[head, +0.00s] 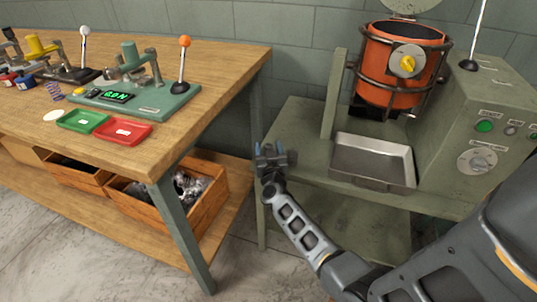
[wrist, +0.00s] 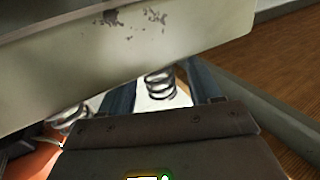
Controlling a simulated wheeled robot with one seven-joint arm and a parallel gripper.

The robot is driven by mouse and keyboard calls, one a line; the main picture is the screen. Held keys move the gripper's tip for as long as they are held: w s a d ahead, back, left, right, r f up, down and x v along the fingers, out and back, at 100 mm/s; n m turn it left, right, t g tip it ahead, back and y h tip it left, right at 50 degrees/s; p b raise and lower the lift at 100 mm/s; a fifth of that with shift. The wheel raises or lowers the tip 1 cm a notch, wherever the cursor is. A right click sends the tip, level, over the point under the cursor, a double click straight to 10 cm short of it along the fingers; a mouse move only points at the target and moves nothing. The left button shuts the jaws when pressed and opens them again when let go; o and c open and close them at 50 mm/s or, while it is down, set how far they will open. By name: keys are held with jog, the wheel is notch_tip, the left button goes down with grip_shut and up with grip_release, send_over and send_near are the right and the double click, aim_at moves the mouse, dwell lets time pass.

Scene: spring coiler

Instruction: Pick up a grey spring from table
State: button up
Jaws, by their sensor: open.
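A grey spring (wrist: 160,83) shows in the wrist view, between my two blue fingers in the picture. I cannot tell its depth or what supports it. My gripper (head: 270,150) is open in the head view, with its blue fingertips pointing up beside the left edge of the green machine bench (head: 300,140). I cannot make out a grey spring in the head view. Another coil-like thing (wrist: 70,118) shows at the left of the wrist view, partly hidden by my gripper. A purple spring (head: 53,91) lies on the wooden table (head: 215,62).
The green coiler (head: 150,100), a green tray (head: 82,121) and a red tray (head: 123,133) stand on the table. A metal pan (head: 372,162) and an orange drum (head: 395,75) are on the machine at right. Wooden crates (head: 205,210) sit below the table. A gap separates table and bench.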

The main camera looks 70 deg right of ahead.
jog(key=shift+x, duration=1.15)
jog(key=shift+c, duration=0.3)
jog(key=c, duration=1)
